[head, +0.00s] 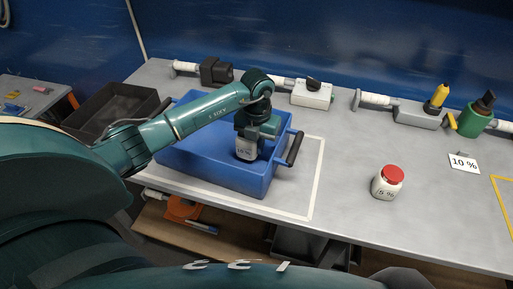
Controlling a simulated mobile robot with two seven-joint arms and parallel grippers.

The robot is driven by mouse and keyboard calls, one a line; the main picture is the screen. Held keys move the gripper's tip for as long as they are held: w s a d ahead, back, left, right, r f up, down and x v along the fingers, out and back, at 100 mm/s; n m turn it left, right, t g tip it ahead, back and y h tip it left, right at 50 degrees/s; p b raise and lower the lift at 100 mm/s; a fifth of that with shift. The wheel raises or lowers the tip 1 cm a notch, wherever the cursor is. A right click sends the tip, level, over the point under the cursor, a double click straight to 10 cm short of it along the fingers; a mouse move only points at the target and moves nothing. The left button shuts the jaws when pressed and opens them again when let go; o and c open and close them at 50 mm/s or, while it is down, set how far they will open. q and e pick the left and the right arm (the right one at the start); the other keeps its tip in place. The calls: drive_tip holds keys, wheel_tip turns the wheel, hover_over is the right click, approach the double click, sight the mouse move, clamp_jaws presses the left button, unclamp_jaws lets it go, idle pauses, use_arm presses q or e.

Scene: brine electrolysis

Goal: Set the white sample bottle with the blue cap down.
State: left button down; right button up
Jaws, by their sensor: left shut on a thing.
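The white sample bottle (246,150) with a "5 %" label is held by my left gripper (253,133), which points down into the blue crate (190,160). The gripper hides the bottle's cap, so I cannot see its colour. The bottle is upright, inside the crate's right part. I cannot tell whether it touches the crate floor. A second white bottle (385,188) with a red cap and a "5 %" label stands on the grey table, right of the crate. My right gripper does not show.
The blue crate has a dark handle (294,149) on its right side. White tape marks the table around it. A black bin (115,108) stands at the left. Connectors, a green holder (470,122) and a "10 %" card (464,162) line the back right.

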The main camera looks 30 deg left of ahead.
use_arm(q)
drive_tip(key=shift+f, duration=0.95)
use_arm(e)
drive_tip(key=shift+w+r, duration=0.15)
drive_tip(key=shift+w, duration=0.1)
use_arm(q)
drive_tip(key=c, duration=2.1)
unclamp_jaws()
drive_tip(key=shift+f, duration=0.2)
drive_tip(key=o, duration=0.5)
drive_tip(key=shift+r, duration=0.15)
drive_tip(key=shift+r, duration=0.2)
wheel_tip(320, 180, up, 11)
drive_tip(key=shift+r+b, duration=0.15)
drive_tip(key=shift+b, duration=0.5)
drive_tip(key=shift+r, duration=0.25)
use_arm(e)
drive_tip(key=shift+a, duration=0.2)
